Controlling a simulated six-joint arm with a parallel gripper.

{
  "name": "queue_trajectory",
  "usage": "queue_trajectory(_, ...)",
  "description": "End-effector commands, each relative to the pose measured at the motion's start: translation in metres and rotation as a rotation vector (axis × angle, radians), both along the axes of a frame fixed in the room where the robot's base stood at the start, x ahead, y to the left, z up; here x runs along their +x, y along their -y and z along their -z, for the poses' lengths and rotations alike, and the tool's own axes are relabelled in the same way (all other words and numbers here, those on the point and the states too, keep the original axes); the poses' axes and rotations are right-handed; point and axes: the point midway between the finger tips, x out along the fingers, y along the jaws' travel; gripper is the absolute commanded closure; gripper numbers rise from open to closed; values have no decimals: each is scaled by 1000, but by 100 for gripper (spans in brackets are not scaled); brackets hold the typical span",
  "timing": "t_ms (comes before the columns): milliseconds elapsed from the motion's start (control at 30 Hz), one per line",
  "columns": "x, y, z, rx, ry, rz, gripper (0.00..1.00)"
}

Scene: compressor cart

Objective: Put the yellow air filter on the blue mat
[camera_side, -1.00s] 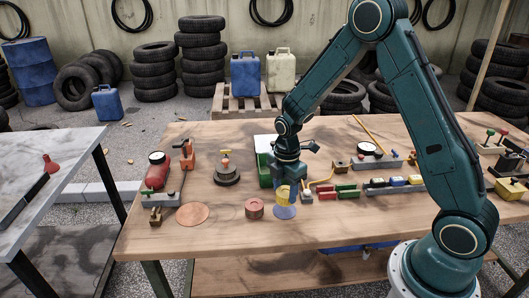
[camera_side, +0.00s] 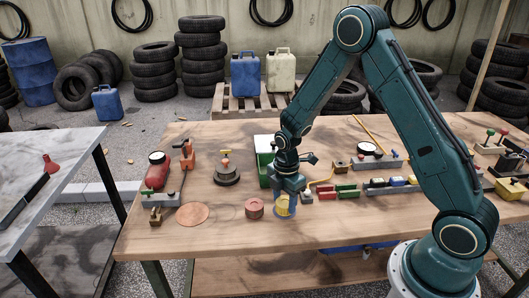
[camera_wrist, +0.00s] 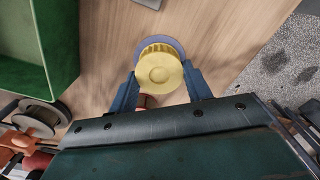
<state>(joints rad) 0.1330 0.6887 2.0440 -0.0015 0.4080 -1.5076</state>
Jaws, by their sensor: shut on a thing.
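The yellow air filter (camera_side: 282,206) is between the fingers of my gripper (camera_side: 286,196), near the front of the wooden table. In the wrist view the filter (camera_wrist: 160,72) is a ribbed yellow cylinder with a round top, a blue finger on each side. My gripper (camera_wrist: 160,88) is shut on it. The blue mat (camera_side: 290,215) is a small round disc directly under the filter; its far edge (camera_wrist: 175,43) shows past the filter in the wrist view. The filter is upright and very low over or resting on the mat; I cannot tell if they touch.
A red-brown round part (camera_side: 254,208) stands just left of the filter, with a flat copper disc (camera_side: 192,215) beyond it. A green-and-white box (camera_side: 265,160) is close behind my gripper. Red and green blocks (camera_side: 335,192) lie to the right. The table's front strip is clear.

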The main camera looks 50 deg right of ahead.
Motion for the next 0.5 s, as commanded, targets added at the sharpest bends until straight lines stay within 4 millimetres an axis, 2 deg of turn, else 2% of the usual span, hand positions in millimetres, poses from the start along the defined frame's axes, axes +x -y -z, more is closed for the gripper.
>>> queue_trajectory(133, 0, 0, 3, 0, 0, 0, 76)
queue_trajectory(167, 0, 0, 3, 0, 0, 0, 47)
queue_trajectory(267, 0, 0, 3, 0, 0, 0, 29)
queue_trajectory(500, 0, 0, 3, 0, 0, 0, 29)
